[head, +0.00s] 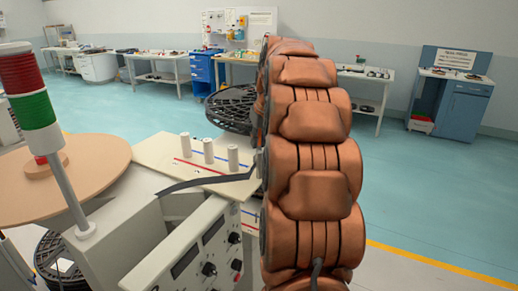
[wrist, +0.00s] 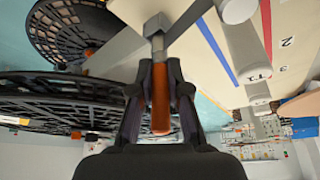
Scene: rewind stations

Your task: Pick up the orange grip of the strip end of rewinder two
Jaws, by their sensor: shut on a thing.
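The orange grip (wrist: 161,105) is between the two dark fingers of my gripper (wrist: 159,70) in the wrist view. The fingers are shut on it from both sides. A grey metal piece (wrist: 157,42) sits at the far end of the grip. In the head view, a dark strip (head: 205,182) runs from the machine on the left to the right and ends behind my arm. My gripper and the orange grip are hidden by my arm in the head view.
A cream plate (head: 160,150) with white rollers (head: 208,151) and red and blue lines lies beside the strip. A control box (head: 195,245) is in front. A black spoked reel (head: 231,108) stands behind; such reels also fill the wrist view's left (wrist: 60,105). Open floor lies right.

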